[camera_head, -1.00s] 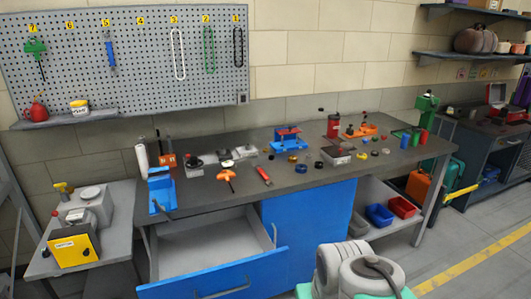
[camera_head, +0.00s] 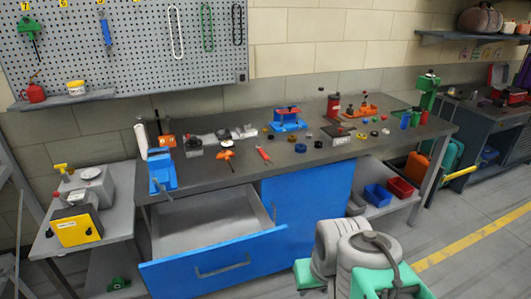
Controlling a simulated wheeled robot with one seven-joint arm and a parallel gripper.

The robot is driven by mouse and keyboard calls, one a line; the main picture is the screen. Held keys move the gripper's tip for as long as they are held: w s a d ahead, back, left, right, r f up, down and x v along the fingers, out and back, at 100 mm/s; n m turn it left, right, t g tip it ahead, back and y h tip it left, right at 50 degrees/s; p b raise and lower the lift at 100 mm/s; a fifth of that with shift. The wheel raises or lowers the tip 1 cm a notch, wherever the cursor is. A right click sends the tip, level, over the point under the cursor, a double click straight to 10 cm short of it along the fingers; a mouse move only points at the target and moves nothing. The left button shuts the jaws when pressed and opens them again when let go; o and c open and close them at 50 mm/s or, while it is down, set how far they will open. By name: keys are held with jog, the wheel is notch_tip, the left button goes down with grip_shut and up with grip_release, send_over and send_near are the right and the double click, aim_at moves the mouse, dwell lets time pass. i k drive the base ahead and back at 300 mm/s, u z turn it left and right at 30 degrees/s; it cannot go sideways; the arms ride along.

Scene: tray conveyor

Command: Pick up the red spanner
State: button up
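A small, slim red tool (camera_head: 264,155), which looks like the red spanner, lies on the dark top of the workbench (camera_head: 225,178) near its front edge, left of the middle. It is small in view, so its exact shape is hard to tell. An orange tool (camera_head: 227,155) lies just to its left. Nothing touches or covers the red tool. Grey and green links of my own arm show at the bottom right, in front of the bench and well apart from the red tool. My gripper's fingers do not show.
A blue-fronted drawer (camera_head: 215,262) stands open below the bench's left part. A blue vice (camera_head: 161,172) stands at the left front corner; a blue fixture (camera_head: 288,118) and several small parts stand further right. A grey side table (camera_head: 60,230) is at left.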

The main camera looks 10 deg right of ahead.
aim_at(263, 154)
jog(key=k, duration=0.6)
jog(key=z, duration=0.3)
jog(key=i, duration=0.85)
jog(key=u, duration=1.1)
jog(key=i, duration=1)
jog(key=u, duration=0.25)
